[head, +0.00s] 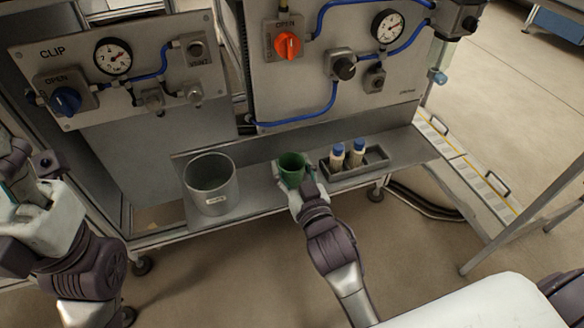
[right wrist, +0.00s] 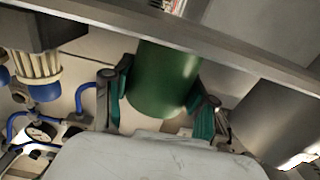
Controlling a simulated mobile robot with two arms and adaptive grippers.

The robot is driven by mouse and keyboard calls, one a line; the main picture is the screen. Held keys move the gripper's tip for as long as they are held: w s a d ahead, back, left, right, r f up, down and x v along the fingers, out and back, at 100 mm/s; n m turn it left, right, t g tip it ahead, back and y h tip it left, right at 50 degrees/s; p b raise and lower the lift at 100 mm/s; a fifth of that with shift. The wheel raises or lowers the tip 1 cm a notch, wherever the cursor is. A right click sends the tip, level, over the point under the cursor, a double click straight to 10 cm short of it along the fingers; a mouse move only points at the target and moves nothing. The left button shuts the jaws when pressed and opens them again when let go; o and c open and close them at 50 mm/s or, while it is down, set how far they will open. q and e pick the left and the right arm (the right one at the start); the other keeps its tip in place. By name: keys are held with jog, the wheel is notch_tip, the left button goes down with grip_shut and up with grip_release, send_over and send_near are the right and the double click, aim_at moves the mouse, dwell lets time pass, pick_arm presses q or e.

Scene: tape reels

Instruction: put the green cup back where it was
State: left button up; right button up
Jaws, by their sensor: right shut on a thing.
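The green cup (head: 292,166) is at the middle of the narrow metal shelf (head: 259,188), between the grey bucket and the dark tray. My right gripper (head: 293,190) is shut on it from the front. In the right wrist view the green cup (right wrist: 163,80) sits between the two fingers of my right gripper (right wrist: 163,108). I cannot tell whether the cup's base touches the shelf. My left gripper (head: 22,170) is at the left edge, away from the cup; its fingers do not show clearly.
A grey metal bucket (head: 211,186) with a label stands on the shelf left of the cup. A dark tray (head: 375,156) with two blue-capped vials (head: 337,156) lies to the right. Panels with gauges, valves and blue hoses (head: 297,121) rise behind the shelf.

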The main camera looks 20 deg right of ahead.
jog(key=shift+f, duration=0.2)
jog(key=o, duration=1)
jog(key=shift+o, duration=0.2)
jog(key=shift+r, duration=0.1)
